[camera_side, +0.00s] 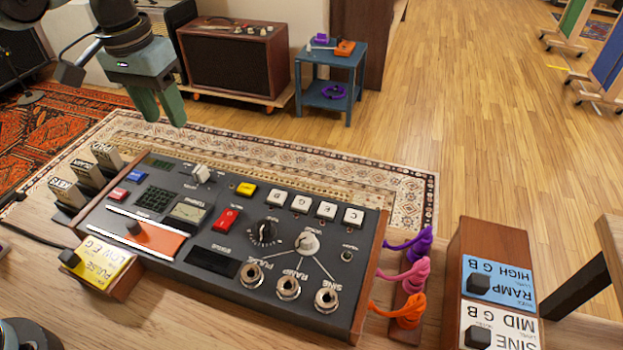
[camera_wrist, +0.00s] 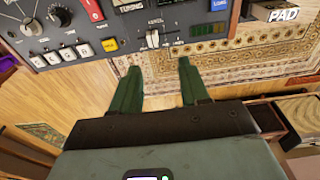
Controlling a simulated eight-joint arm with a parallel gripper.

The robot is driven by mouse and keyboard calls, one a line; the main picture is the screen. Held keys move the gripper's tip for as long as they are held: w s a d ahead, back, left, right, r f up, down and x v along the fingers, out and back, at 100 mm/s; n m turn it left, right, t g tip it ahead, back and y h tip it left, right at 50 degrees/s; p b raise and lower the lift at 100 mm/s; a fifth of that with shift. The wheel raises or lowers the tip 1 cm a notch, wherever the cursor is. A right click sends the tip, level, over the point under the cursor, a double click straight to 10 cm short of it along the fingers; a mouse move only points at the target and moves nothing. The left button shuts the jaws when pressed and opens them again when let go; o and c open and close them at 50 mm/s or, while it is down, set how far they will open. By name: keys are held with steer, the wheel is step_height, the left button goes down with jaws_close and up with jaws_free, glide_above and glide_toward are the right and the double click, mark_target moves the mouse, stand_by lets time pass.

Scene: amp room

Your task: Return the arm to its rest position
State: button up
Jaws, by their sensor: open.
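My gripper (camera_side: 163,108) hangs in the air at the upper left of the side view, above the patterned rug and behind the console. Its two green fingers point down, and nothing is between them. In the wrist view the fingers of my gripper (camera_wrist: 157,80) stand apart, with bare floor and rug showing between them. The dark control console (camera_side: 235,225) lies on the wooden bench, clear of the fingers. Its far edge, with the console buttons and slider (camera_wrist: 150,35), fills the top of the wrist view.
A yellow-labelled box (camera_side: 108,272) stands at the console's front left. Purple, pink and orange cables (camera_side: 410,285) hang on a holder at its right. Blue and white labelled boxes (camera_side: 497,280) stand farther right. An amplifier (camera_side: 235,58) and a blue side table (camera_side: 333,80) stand behind.

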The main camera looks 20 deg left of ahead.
steer(key=s+a+f+t, duration=0.4)
steer(key=s+a+t, duration=0.2)
steer(key=s, duration=0.3)
steer(key=shift+s+a+f, duration=0.25)
steer(key=shift+a+f, duration=0.05)
steer(key=shift+a, duration=0.15)
